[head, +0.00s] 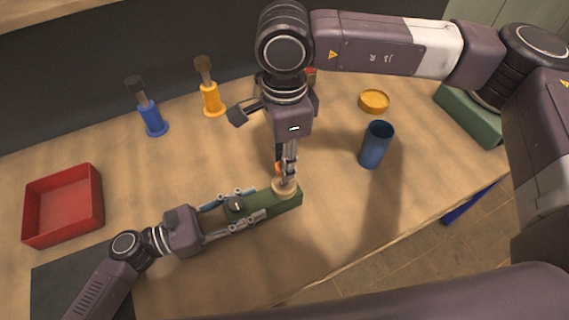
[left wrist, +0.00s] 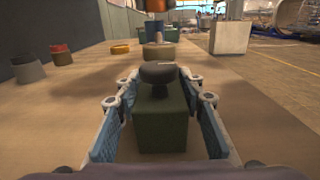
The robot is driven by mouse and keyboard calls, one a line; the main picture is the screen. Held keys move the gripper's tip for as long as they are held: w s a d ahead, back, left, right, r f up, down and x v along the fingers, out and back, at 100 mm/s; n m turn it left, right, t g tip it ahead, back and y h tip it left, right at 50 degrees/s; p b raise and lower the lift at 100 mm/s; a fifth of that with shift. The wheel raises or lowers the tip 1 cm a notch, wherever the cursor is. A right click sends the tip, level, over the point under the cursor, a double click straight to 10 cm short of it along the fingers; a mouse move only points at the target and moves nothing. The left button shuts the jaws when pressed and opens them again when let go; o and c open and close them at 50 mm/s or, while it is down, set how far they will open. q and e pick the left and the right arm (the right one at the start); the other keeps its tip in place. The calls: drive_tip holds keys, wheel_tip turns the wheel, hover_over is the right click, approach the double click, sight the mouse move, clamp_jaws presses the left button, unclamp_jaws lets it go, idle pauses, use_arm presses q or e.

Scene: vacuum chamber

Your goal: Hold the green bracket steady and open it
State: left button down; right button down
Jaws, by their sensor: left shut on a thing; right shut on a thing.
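The green bracket (head: 282,204) is a long block lying on the wooden table. A dark round knob (head: 235,205) sits on its near end, and a tan round knob (head: 284,187) on its far end. My left gripper (head: 254,204) is shut on the bracket, a finger along each side. The left wrist view shows the bracket (left wrist: 160,128) between the pads, with the dark knob (left wrist: 158,72) on top and the tan knob (left wrist: 159,52) behind. My right gripper (head: 287,178) points down from above and is shut on the tan knob, which its fingertips partly hide.
A red tray (head: 63,236) stands at the left, near a dark mat (head: 65,280). Blue (head: 153,120) and yellow (head: 211,100) holders stand at the back. A blue cup (head: 374,146), a yellow dish (head: 374,100) and a green box (head: 468,118) are to the right.

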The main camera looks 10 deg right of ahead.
wheel_tip(320, 180, up, 2)
drive_tip(key=shift+r, duration=0.1)
use_arm(q)
drive_tip(key=c, duration=1.2)
unclamp_jaws()
